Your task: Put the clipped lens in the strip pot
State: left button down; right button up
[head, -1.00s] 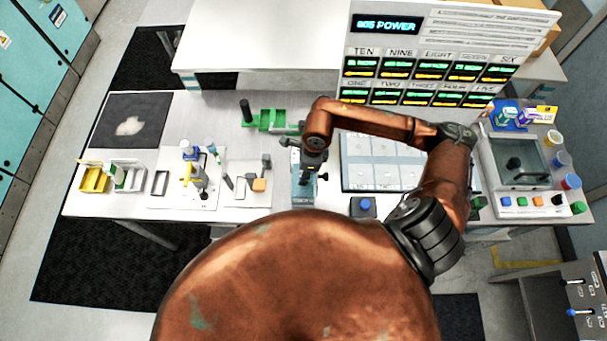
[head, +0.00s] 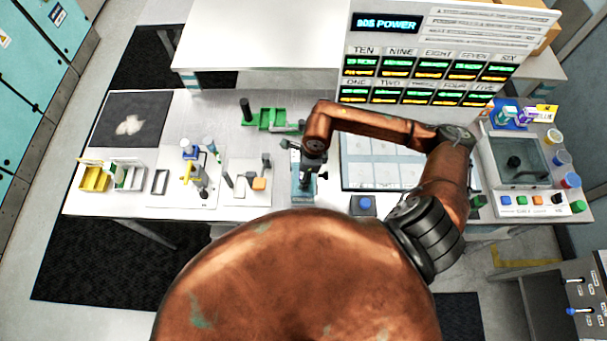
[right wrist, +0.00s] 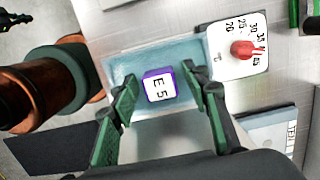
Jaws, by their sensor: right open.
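My right gripper (head: 309,168) is above the pale blue basin (head: 302,190) at the middle of the table. In the right wrist view its green-padded fingers (right wrist: 161,76) are open and apart. A purple block with a white top marked E5 (right wrist: 159,86) lies between them in that view, over the basin's blue surface (right wrist: 128,68); I cannot tell whether the fingers touch it. I cannot make out a clipped lens or a pot labelled for strips in either view. My left gripper is not in view.
A white dial plate with a red knob (right wrist: 242,48) adjoins the basin. A green tray (head: 270,119) stands behind it. A small stand (head: 200,178) and yellow bin (head: 95,179) are left. A clear-lidded box (head: 517,160) and several jars are right.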

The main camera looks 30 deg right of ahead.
jog(key=shift+r, duration=0.1)
jog(key=shift+r, duration=0.25)
notch_tip(320, 180, up, 12)
jog(key=d+b, duration=0.1)
jog(key=b, duration=0.2)
jog(key=shift+s+d+f, duration=0.25)
jog(key=shift+s, duration=0.2)
